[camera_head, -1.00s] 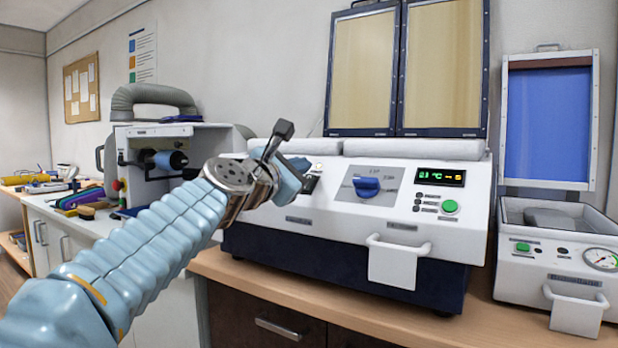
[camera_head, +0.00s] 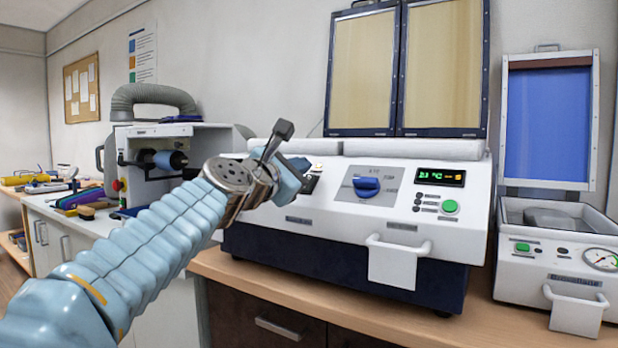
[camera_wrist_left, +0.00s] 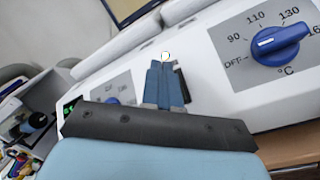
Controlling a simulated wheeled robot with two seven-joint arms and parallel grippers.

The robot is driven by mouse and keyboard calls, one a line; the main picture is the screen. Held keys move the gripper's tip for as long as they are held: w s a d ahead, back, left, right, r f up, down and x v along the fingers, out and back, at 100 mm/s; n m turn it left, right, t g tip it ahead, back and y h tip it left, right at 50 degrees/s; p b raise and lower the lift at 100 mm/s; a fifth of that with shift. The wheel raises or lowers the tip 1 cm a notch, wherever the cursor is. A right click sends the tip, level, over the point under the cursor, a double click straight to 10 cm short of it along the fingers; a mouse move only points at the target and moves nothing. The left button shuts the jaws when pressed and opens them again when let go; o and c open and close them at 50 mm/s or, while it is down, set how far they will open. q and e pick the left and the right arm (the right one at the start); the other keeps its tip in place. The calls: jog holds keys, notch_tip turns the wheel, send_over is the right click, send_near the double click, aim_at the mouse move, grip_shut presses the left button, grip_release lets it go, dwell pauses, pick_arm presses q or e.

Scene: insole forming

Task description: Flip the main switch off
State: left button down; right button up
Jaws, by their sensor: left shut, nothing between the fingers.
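The white heating machine (camera_head: 400,232) stands on the wooden bench. My left gripper (camera_head: 301,173) is at the left part of its sloped front panel. In the left wrist view its fingers (camera_wrist_left: 166,82) are shut and empty, with the tips close to the panel. A small round pale lamp (camera_wrist_left: 165,56) shows just beyond the tips. A small dark part (camera_head: 312,184) shows right beside the tips in the head view and may be the main switch; its position cannot be read. Whether the fingers touch it cannot be told. My right gripper is not in view.
A blue knob (camera_head: 366,187) and a lit display (camera_head: 440,177) with a green button (camera_head: 450,207) lie right of my gripper. A blue temperature knob (camera_wrist_left: 281,43) shows in the left wrist view. A white handle (camera_head: 398,246) projects from the machine's front. A second machine (camera_head: 552,262) stands at right.

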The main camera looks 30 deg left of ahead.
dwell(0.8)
pick_arm(q)
jog(key=shift+w+f, duration=0.25)
jog(key=shift+w, duration=0.05)
jog(key=shift+w+f, duration=0.2)
jog(key=shift+w, duration=0.05)
dwell(0.6)
jog(key=shift+s, duration=0.1)
jog(key=shift+s+r, duration=0.5)
dwell(0.4)
jog(key=shift+s+a+r, duration=0.15)
jog(key=shift+s+r, duration=1.5)
jog(key=shift+s, duration=0.2)
